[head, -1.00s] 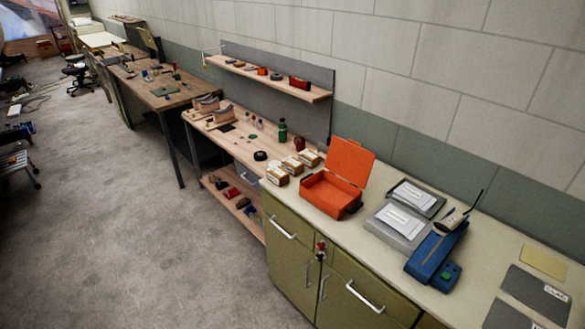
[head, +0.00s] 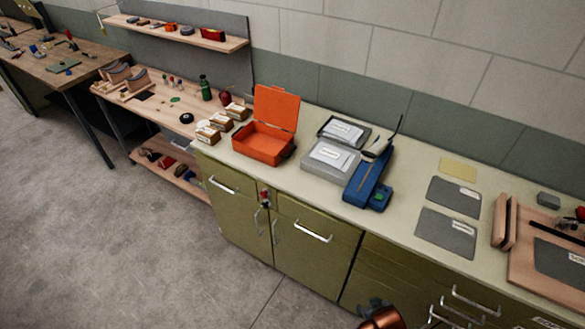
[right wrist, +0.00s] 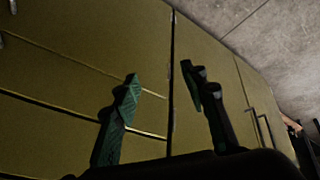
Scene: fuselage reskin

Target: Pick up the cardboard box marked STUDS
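Three small cardboard boxes with white labels stand in a row at the left end of the counter: a front box (head: 207,134), a middle box (head: 221,123) and a back box (head: 238,111). Their lettering is too small to read, so I cannot tell which is marked STUDS. My right gripper (head: 372,306) shows low in the head view, in front of the cabinet and far from the boxes. In the right wrist view my right gripper (right wrist: 159,74) has its two fingers apart with nothing between them. My left gripper is not in view.
An open orange case (head: 262,143) stands right of the boxes. Grey cases (head: 330,160), a blue device (head: 366,182) and grey mats (head: 446,232) lie farther right on the counter (head: 405,215). Green cabinets (head: 300,262) stand below. The floor (head: 110,240) in front is clear.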

